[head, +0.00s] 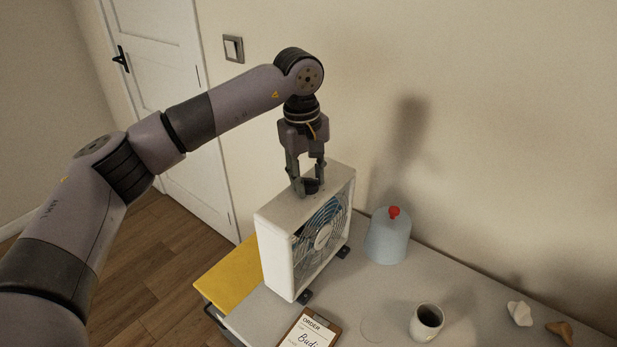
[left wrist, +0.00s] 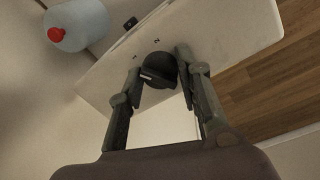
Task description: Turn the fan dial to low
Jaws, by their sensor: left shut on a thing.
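A white box fan (head: 276,243) with a blue-tinted round grille stands upright on the table. Its black dial (left wrist: 158,70) sits on the fan's top face and has a pale pointer line. My left gripper (head: 308,188) reaches down from above and is shut on the dial, with one finger on either side. In the left wrist view the fingertips (left wrist: 160,64) flank the dial. The right gripper is not in view.
A blue-grey jug (head: 387,238) with a red cap stands right of the fan. An order clipboard (head: 309,331), a dark-mouthed cup (head: 427,322) and small white and brown pieces (head: 520,313) lie on the grey table (head: 455,280). A yellow surface (head: 232,277) lies left of the fan.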

